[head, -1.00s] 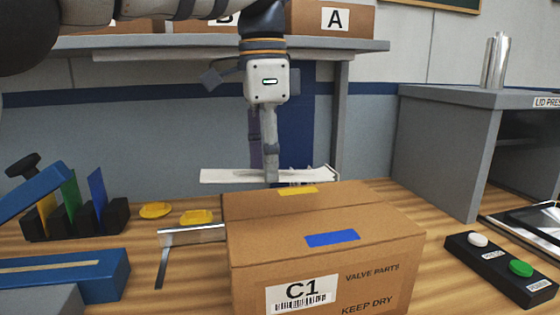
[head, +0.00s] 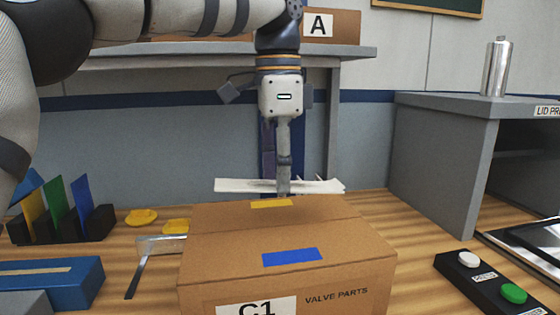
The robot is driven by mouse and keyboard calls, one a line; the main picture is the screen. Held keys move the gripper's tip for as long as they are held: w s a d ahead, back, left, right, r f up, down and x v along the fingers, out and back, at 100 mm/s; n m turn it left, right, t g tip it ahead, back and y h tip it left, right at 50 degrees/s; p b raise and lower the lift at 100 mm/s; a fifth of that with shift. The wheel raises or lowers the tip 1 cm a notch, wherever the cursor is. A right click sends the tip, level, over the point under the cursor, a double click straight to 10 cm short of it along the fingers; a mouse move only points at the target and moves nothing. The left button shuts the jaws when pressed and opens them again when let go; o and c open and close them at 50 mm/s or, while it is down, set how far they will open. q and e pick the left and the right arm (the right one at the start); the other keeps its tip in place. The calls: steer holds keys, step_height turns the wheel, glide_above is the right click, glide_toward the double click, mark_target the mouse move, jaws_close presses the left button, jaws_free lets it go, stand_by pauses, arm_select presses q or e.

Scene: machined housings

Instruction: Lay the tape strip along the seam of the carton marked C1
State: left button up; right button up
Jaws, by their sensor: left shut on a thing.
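The brown carton marked C1 (head: 337,238) stands on the wooden table at the front middle, its top flaps closed, with a seam running across the top. A blue patch (head: 291,257) and a yellow patch (head: 271,204) lie on its top. My left gripper (head: 283,190) is behind the carton's far edge, shut on a pale tape strip (head: 237,185). The strip is held roughly level, crosswise, and appears just beyond the carton; its exact gap to the carton cannot be told. My right gripper is not in view.
A holder with coloured cards (head: 55,212), yellow pieces (head: 142,217), a metal bracket (head: 146,255) and a blue tool (head: 50,282) lie left. A button box (head: 487,283) and a grey bench (head: 440,160) stand right. A shelf (head: 220,60) is behind.

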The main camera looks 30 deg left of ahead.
arm_select(q)
steer(key=shift+f, duration=2.75)
steer(key=o, duration=1)
steer(key=shift+o, duration=0.2)
step_height(320, 180, up, 12)
steer(key=shift+a, duration=0.1)
